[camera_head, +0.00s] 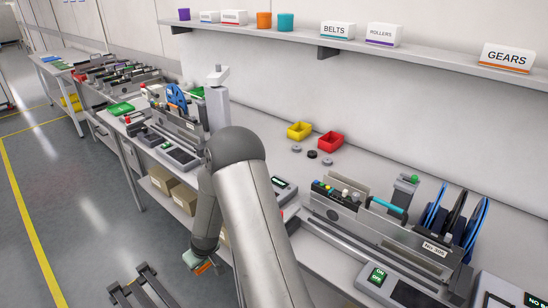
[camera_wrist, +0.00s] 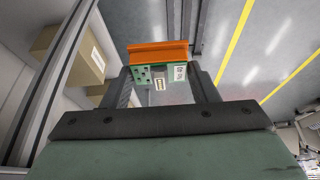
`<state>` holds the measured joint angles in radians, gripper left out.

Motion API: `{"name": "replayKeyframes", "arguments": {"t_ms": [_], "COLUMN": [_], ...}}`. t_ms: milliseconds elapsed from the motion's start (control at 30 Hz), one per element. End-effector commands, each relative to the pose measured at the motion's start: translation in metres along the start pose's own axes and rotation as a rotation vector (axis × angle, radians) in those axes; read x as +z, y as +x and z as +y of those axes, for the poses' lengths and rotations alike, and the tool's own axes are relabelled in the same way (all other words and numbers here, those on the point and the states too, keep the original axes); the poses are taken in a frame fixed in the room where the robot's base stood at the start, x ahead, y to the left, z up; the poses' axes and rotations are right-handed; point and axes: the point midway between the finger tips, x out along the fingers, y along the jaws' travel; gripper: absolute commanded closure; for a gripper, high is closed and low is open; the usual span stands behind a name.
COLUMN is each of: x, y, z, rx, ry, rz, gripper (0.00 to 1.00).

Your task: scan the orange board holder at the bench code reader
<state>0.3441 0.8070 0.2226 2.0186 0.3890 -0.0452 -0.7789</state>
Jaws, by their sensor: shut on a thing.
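My gripper (camera_wrist: 163,76) is shut on the orange board holder (camera_wrist: 158,53), which shows between the two dark fingers in the wrist view. A green board (camera_wrist: 150,73) and a white label with a dark code-like pattern (camera_wrist: 180,73) show on the holder's near side. In the head view, the holder (camera_head: 204,268) is a small orange patch below my gripper (camera_head: 196,260), low beside the bench's front edge. A grey post with a pale overhanging head (camera_head: 217,76) stands on the bench behind my arm. I cannot tell for sure whether it is the code reader.
Cardboard boxes (camera_wrist: 78,52) sit on the shelf under the bench, left of my gripper in the wrist view. On the bench stand a yellow bin (camera_head: 300,130), a red bin (camera_head: 331,141) and a feeder unit (camera_head: 345,215). Open floor (camera_head: 75,200) lies left.

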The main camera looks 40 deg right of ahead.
Motion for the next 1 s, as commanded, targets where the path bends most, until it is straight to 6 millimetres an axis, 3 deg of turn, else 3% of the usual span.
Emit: {"name": "replayKeyframes", "arguments": {"t_ms": [33,200,433,700,833,1000], "x": [-0.028,-0.078,-0.113,-0.082,-0.066,-0.054], "y": [-0.023,-0.075,-0.143,-0.225,-0.258,-0.278], "z": [0.02,0.069,0.129,0.225,0.255,0.272], "rx": [-0.004,-0.042,-0.08,-0.147,-0.177,-0.197], "ry": [-0.026,-0.111,-0.195,-0.358,-0.422,-0.468], "rz": [0.01,0.007,0.003,0.002,0.001,-0.001], "gripper": [0.7,0.7,0.7,0.7,0.7,0.7]}}
